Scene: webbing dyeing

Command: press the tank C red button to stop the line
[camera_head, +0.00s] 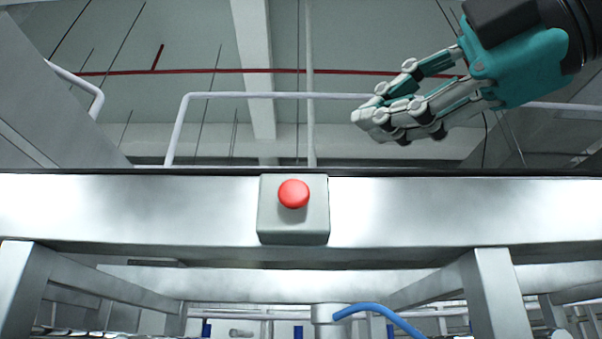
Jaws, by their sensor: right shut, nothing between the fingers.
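The red button (293,194) is a round red cap on a grey box (293,230). The box is fixed to the front of a long metal beam, near the middle of the head view. No label naming tank C can be read. My right gripper (368,124) comes in from the upper right. It is shut and empty, with its fingertips pointing left. In the picture it is above and to the right of the button, apart from it. My left gripper is not in view.
The metal beam (430,210) spans the whole width, with metal legs (497,295) below it. A blue hose (385,315) curves under the beam. A white railing (240,95) stands behind it. The space directly in front of the button looks clear.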

